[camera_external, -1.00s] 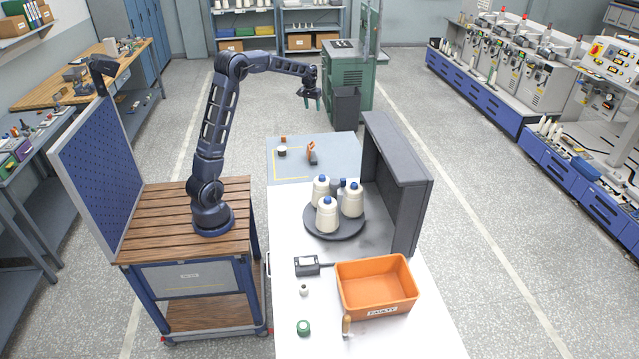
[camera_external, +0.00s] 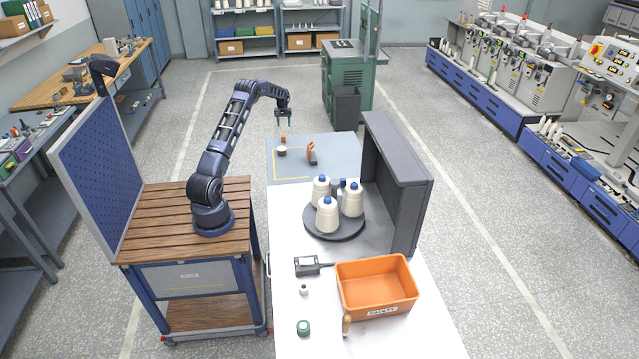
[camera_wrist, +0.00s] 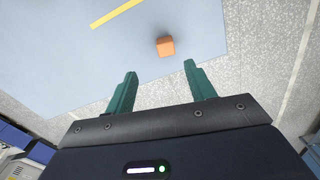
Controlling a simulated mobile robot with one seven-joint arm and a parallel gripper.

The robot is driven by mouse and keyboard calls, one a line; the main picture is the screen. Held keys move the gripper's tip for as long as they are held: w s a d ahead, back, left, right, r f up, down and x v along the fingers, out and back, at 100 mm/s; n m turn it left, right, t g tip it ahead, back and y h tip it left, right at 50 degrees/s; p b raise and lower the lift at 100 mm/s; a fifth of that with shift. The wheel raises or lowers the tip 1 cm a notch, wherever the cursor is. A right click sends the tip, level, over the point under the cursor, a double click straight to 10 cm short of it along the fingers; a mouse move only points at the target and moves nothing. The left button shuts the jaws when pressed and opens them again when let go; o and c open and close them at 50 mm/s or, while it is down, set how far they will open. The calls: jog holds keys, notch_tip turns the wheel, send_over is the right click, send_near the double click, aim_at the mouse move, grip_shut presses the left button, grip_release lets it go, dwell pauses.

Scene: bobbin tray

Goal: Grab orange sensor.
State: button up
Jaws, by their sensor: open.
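The orange sensor (camera_external: 284,139) is a small orange block near the far left part of the blue-grey mat (camera_external: 335,146). In the wrist view the orange sensor (camera_wrist: 165,46) lies on the mat, ahead of the fingertips and roughly between their lines. My gripper (camera_external: 284,122) hangs above the far end of the table, over the sensor and apart from it. Its two green fingers are spread and empty in the wrist view (camera_wrist: 160,68).
A dark round part (camera_external: 282,151) sits just in front of the sensor. An orange-and-grey tool (camera_external: 312,153) stands to its right. A round tray (camera_external: 335,230) with white cones, a dark upright panel (camera_external: 402,170) and an orange bin (camera_external: 376,286) are nearer. The mat's edge is close behind the sensor.

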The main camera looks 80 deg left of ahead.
aim_at(283, 138)
jog(key=shift+s+a+f, duration=0.5)
jog(key=shift+s+f, duration=0.05)
jog(key=shift+f, duration=0.2)
notch_tip(283, 138, down, 11)
jog(key=shift+w+d+r, duration=0.1)
jog(key=shift+d+r, duration=0.05)
jog(key=shift+r, duration=0.05)
jog(key=shift+c, duration=0.2)
jog(key=c, duration=1)
